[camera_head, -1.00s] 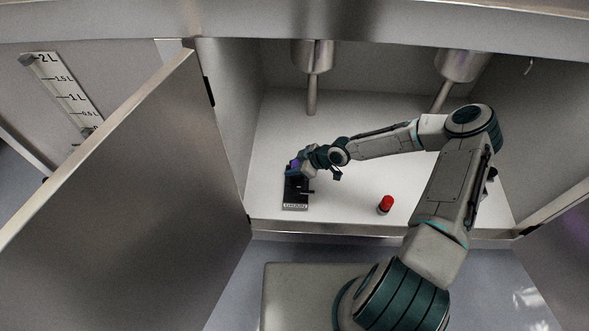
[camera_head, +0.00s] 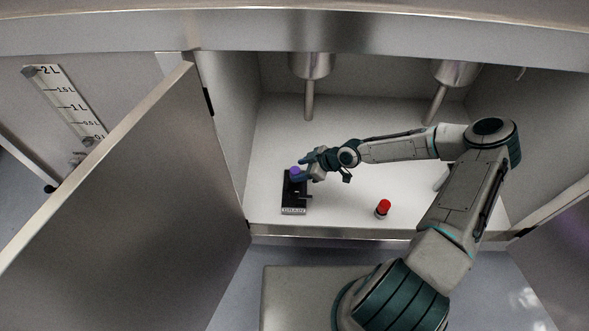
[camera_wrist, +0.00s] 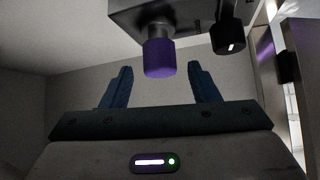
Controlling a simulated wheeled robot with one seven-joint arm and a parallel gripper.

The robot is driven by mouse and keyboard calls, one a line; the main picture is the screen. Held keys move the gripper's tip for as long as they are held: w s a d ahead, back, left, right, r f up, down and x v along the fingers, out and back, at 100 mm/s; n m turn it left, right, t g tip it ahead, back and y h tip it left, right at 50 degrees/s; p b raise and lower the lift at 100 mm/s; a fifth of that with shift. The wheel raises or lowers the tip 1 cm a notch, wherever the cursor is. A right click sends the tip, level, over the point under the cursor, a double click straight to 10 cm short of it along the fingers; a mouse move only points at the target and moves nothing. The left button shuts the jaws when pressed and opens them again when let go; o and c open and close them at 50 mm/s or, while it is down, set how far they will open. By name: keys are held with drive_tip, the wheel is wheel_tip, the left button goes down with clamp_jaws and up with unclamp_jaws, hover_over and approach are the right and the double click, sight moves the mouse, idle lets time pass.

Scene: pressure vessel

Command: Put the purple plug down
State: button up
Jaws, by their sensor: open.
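The purple plug (camera_head: 295,172) stands at the far end of the black block labelled DRAIN (camera_head: 292,196) on the white cabinet floor. In the wrist view the plug (camera_wrist: 159,56) sits against the block's underside as pictured, with a metal collar at its base. My gripper (camera_head: 302,169) is just to the right of the plug. In the wrist view my gripper (camera_wrist: 157,82) is open, its two blue fingers apart on either side of the plug and not touching it. The fingertips fall a little short of the plug's base.
A black knob (camera_wrist: 228,40) sticks out of the block beside the plug. A red-capped piece (camera_head: 383,208) stands on the floor to the right. Two metal pipes (camera_head: 309,100) hang at the back. An open door (camera_head: 130,190) stands on the left.

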drive_tip(key=p+v, duration=0.1)
drive_tip(key=v, duration=0.6)
drive_tip(key=shift+p, duration=0.35)
